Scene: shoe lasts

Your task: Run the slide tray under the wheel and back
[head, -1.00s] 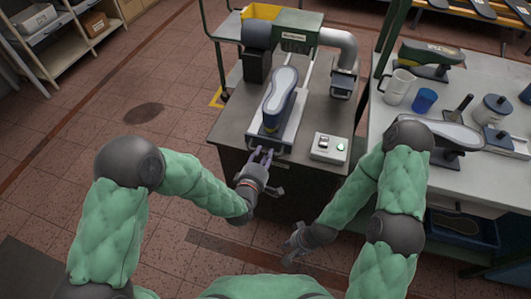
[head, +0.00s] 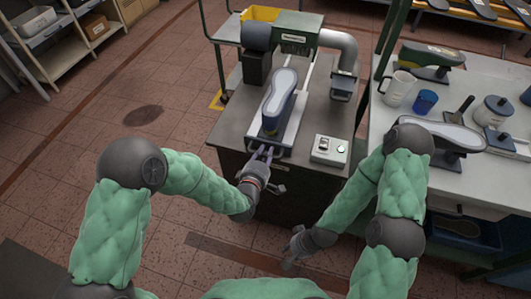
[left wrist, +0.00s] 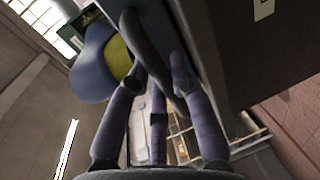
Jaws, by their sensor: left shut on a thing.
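The slide tray (head: 292,128) is a pale flat plate on the dark-topped bench. It carries a shoe on a last, with a pale grey sole facing up and a dark blue upper (head: 270,125).
A switch box (head: 329,149) sits right of the tray. A grey duct (head: 345,50) curves down behind it. The floor left of the bench is free.

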